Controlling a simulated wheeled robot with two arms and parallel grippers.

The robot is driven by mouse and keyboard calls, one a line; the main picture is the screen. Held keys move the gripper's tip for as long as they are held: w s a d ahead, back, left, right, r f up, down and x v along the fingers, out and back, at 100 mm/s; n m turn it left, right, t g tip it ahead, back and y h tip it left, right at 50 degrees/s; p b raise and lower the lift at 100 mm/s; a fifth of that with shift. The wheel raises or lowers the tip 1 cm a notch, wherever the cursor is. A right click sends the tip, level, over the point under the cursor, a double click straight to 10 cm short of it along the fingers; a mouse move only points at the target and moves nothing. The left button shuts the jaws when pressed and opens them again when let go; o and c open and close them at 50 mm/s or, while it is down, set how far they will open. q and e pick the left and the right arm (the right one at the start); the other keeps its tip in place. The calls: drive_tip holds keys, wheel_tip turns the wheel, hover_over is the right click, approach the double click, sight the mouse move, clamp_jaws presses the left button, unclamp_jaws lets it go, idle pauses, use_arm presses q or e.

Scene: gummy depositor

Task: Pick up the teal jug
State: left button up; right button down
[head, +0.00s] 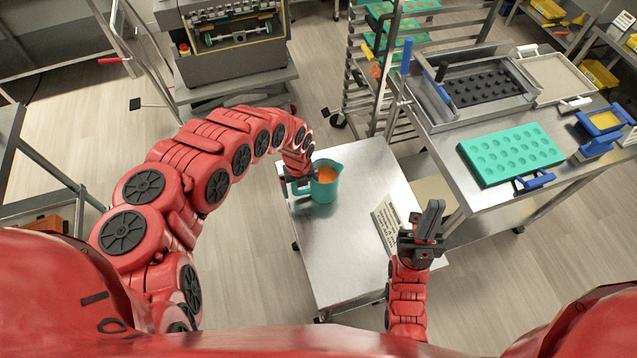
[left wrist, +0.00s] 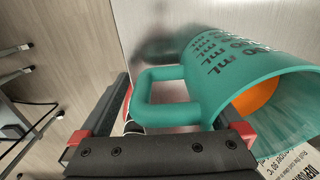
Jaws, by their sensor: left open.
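The teal jug (head: 325,188) stands upright on the steel cart (head: 345,256), with orange liquid inside. My left gripper (head: 300,183) is at the jug's left side in the head view. In the left wrist view the open left gripper (left wrist: 172,92) has the jug's handle (left wrist: 150,98) between its two fingers. The right finger is close to the jug's body (left wrist: 235,80); I cannot tell whether it touches. Printed volume marks show on the jug's wall. My right gripper (head: 428,222) is over the cart's right edge, away from the jug; whether its fingers are apart is unclear.
A printed card (head: 386,222) lies on the cart's right side. The worktable (head: 500,200) at right holds a teal mold tray (head: 510,153), a black mold (head: 482,88) and blue-handled tools (head: 600,122). A rack (head: 372,105) with trays stands behind the cart. The cart's front is clear.

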use_arm(q)
clamp_jaws()
idle(0.3)
drive_tip(key=shift+w+r, duration=0.1)
drive_tip(key=shift+w+r, duration=0.1)
drive_tip(key=shift+r, duration=0.3)
wheel_tip(320, 180, up, 8)
drive_tip(key=shift+r, duration=0.55)
drive_tip(key=shift+c, duration=2.4)
unclamp_jaws()
clamp_jaws()
